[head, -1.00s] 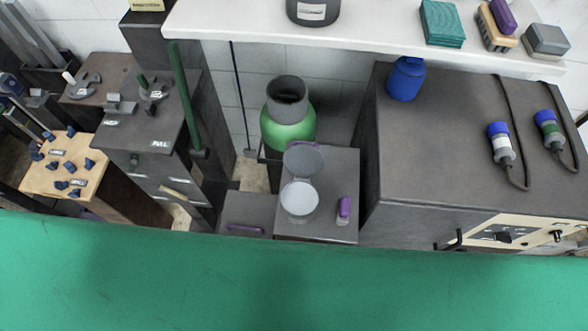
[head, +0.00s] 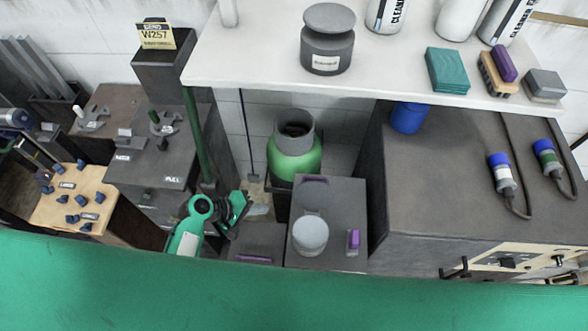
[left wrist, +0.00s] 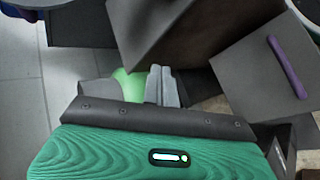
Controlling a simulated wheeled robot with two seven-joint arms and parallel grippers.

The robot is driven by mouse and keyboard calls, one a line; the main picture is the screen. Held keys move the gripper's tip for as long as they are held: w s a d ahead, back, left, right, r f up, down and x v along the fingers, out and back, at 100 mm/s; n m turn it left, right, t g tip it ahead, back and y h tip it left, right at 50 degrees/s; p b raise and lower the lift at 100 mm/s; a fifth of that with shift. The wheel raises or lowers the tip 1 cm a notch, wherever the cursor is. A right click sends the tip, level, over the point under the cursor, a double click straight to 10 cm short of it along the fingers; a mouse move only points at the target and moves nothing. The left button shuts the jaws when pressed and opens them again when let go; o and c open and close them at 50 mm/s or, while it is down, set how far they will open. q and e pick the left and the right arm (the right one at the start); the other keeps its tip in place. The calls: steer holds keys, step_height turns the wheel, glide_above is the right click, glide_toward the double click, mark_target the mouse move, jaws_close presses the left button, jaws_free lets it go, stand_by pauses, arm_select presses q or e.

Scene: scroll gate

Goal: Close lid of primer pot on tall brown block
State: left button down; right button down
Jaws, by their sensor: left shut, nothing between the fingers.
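A pale grey-white round pot (head: 311,238) stands on the front part of the tall grey-brown block (head: 340,205) in the head view. A darker grey lid (head: 312,216) shows behind its pale top, seen at a slant; its exact angle is hard to tell. My left gripper (head: 262,211) is shut and empty, left of the block and apart from the pot. In the left wrist view its fingers (left wrist: 162,86) are together, with nothing between them. The pot is not clear in that view. My right gripper is not in view.
A green bottle (head: 294,155) stands behind the block. A purple-and-white item (head: 353,240) lies right of the pot. A lower block (head: 262,240) is at left, and a large dark cabinet (head: 450,175) at right. A white shelf (head: 270,75) overhangs the back.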

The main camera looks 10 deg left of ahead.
mark_target(314, 191)
arm_select(q)
steer(key=w+r+n+t+h, duration=0.1)
steer(key=w+r+n+h, duration=0.15)
steer(key=r, duration=0.25)
steer(key=w+r+n+t+h, duration=0.1)
steer(key=w+r+h, duration=0.15)
steer(key=r, duration=0.25)
steer(key=w+d+y+p, duration=0.1)
steer(key=d+p, duration=0.5)
steer(key=d, duration=0.4)
steer(key=shift+w+d, duration=0.2)
steer(key=shift+w, duration=0.1)
steer(key=shift+m, duration=0.25)
